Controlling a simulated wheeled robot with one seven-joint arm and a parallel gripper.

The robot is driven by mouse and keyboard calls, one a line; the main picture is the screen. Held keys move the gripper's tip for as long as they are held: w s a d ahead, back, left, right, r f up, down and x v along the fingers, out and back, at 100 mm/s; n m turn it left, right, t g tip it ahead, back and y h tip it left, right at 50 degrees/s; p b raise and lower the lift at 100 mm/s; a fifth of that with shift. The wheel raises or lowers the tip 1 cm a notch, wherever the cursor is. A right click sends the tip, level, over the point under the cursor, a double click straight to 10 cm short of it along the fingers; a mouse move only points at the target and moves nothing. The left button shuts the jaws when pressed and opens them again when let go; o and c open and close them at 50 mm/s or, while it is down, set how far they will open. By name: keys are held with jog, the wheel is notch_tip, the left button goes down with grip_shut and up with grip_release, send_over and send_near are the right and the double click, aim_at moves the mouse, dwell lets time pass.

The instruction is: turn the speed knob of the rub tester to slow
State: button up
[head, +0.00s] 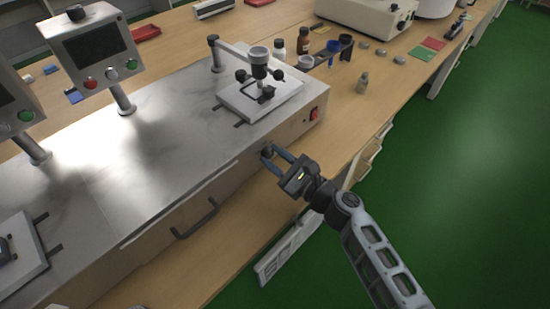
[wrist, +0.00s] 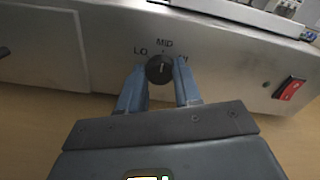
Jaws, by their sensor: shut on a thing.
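The rub tester (head: 165,135) is a long metal-topped machine on the bench. Its dark round speed knob (wrist: 160,69) is on the front face, under the printed marks LO, MID and HI. The knob's pointer seems to be near MID, but it is too small to read surely. My gripper (wrist: 160,75) is shut on the knob, with one blue finger on each side of it. The right finger partly covers the HI mark. In the head view my gripper (head: 274,156) reaches the front face from the right, and its fingers partly hide the knob (head: 267,151).
A red rocker switch (wrist: 289,89) is right of the knob on the same face. A dark handle (head: 196,219) is on the front, further left. A white platform with a weighted rubbing head (head: 258,62) stands on top. Small bottles and cups stand on the bench behind.

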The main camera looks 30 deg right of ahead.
jog(key=n+b, duration=0.2)
jog(key=b, duration=0.1)
jog(key=shift+f+n, duration=0.25)
jog(key=shift+n, duration=0.05)
jog(key=n+b, duration=0.2)
jog(key=shift+n, duration=0.4)
jog(key=n+b, duration=0.4)
jog(key=shift+r+n+b, duration=0.15)
jog(key=shift+n+b, duration=0.7)
jog(key=shift+n, duration=0.15)
jog(key=o, duration=1)
jog(key=shift+r, duration=0.1)
jog(key=shift+o, duration=0.2)
jog(key=shift+b+v, duration=0.65)
jog(key=shift+v, duration=3.3)
